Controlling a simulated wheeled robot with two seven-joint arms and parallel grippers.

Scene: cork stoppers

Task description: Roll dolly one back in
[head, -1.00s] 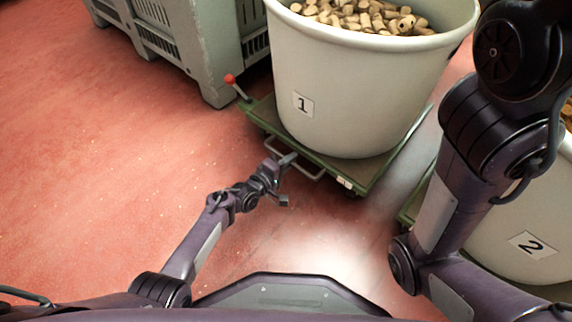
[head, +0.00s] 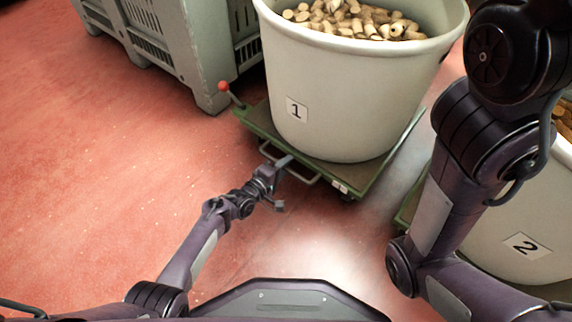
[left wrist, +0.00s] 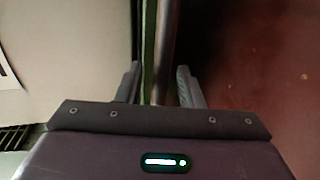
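Dolly one (head: 340,184) is a flat green platform on wheels, with a handle loop (head: 303,181) on its near side and a red-knobbed lever (head: 223,87) at its left corner. It carries a pale tub (head: 365,105) labelled 1, filled with corks. My left gripper (head: 282,183) is at the handle, fingers spread. In the left wrist view, a bar, seemingly the handle (left wrist: 166,45), runs between the two separated fingers (left wrist: 158,88); I cannot tell whether either touches it. My right arm fills the right side of the head view; its gripper is out of frame.
A grey slatted crate (head: 185,50) stands behind and left of dolly one. A second tub (head: 490,225) labelled 2 stands close on the right, on its own green dolly. The red floor (head: 100,170) is clear at the left.

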